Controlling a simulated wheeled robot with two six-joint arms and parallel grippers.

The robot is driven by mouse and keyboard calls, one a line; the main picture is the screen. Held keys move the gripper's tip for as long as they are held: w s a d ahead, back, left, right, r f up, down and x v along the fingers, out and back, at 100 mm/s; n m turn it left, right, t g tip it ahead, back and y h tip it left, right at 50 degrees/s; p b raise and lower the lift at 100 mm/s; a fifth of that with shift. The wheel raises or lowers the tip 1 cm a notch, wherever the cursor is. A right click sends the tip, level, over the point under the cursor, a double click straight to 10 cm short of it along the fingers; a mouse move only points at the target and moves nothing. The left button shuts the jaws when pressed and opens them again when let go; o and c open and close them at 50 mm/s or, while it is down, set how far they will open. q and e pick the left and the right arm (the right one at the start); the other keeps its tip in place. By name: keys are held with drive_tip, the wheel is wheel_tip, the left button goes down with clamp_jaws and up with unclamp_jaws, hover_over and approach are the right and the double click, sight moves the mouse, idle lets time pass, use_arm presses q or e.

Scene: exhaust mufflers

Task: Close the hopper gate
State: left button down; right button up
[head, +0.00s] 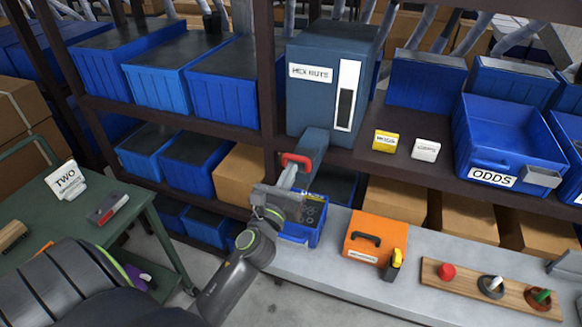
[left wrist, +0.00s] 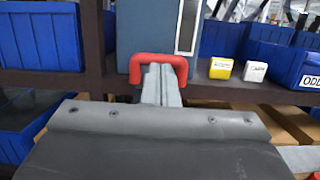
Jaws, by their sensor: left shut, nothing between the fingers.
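The blue-grey hopper (head: 325,80) labelled HEX NUTS stands on the shelf, with a chute (head: 314,145) sloping down from its front. A red U-shaped handle (head: 297,160) sits at the chute's lower end; it also shows in the left wrist view (left wrist: 158,60). My left gripper (head: 289,174) is shut and empty, its fingertips (left wrist: 162,70) at the red handle, between its legs in the left wrist view. I cannot tell whether they touch. A blue bin (head: 316,236) with nuts inside stands below the chute, partly hidden by my gripper. My right gripper is not in view.
An orange case (head: 373,240) and a board with coloured knobs (head: 470,284) lie on the grey bench (head: 325,272) at right. Yellow and white blocks (head: 386,141) and the ODDS bin (head: 500,135) are on the shelf. A green table (head: 110,215) is at left.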

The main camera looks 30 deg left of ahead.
sight(302, 153)
use_arm(q)
drive_tip(key=shift+w+a+r, duration=0.15)
drive_tip(key=shift+w, duration=0.45)
drive_tip(key=shift+w, duration=0.1)
drive_tip(key=x, duration=0.2)
drive_tip(key=shift+w+a, duration=0.1)
drive_tip(key=shift+w, duration=0.15)
